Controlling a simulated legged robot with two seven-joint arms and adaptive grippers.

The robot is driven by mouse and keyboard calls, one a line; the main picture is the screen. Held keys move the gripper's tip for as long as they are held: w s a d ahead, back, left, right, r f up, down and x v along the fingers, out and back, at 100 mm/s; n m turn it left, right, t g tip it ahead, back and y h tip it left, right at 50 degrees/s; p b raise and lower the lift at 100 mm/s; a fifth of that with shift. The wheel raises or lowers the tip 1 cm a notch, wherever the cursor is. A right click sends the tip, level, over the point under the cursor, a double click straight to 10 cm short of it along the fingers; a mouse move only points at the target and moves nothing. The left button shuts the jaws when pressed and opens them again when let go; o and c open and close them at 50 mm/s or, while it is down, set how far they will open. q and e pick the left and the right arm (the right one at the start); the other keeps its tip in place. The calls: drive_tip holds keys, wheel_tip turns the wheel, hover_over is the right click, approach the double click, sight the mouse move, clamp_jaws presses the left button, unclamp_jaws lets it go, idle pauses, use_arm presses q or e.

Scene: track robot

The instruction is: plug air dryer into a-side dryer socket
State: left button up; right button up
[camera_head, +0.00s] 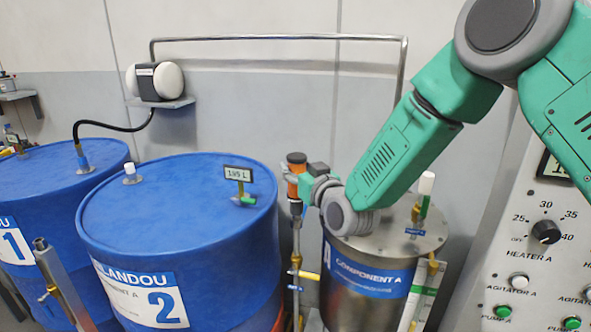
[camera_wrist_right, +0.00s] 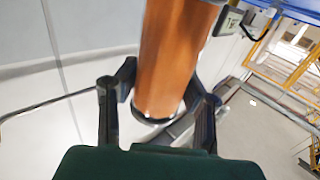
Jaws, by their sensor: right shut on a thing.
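The air dryer is an orange cylinder with a black cap (camera_head: 296,158), upright beside the steel Component A tank. My right gripper (camera_head: 300,190) comes in from the right and is shut around it. In the right wrist view the orange body (camera_wrist_right: 172,55) stands between the two dark fingers (camera_wrist_right: 157,98), with a black ring at its lower end. A thin vertical pipe with a yellow valve (camera_head: 298,273) stands directly below the dryer in the head view. My gripper partly hides the joint, so I cannot tell whether the dryer is seated. My left gripper is not in view.
The steel tank (camera_head: 367,275) with a white-capped fitting stands right of the pipe. Blue drum 2 (camera_head: 170,205) stands to its left, and blue drum 1 (camera_head: 60,175) farther left. A control panel (camera_head: 530,255) is at the right. A metal pipe (camera_head: 62,285) rises at lower left.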

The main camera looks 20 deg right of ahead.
drive_tip(key=shift+f, duration=0.1)
idle(0.3)
drive_tip(key=shift+f+b, duration=0.35)
drive_tip(key=shift+b, duration=0.05)
drive_tip(key=shift+f+b, duration=0.35)
drive_tip(key=shift+f, duration=0.15)
drive_tip(key=o, duration=1.4)
drive_tip(key=shift+c, duration=0.2)
drive_tip(key=shift+s, duration=0.1)
drive_tip(key=shift+s, duration=0.2)
drive_tip(key=s+d, duration=0.2)
drive_tip(key=s, duration=0.9)
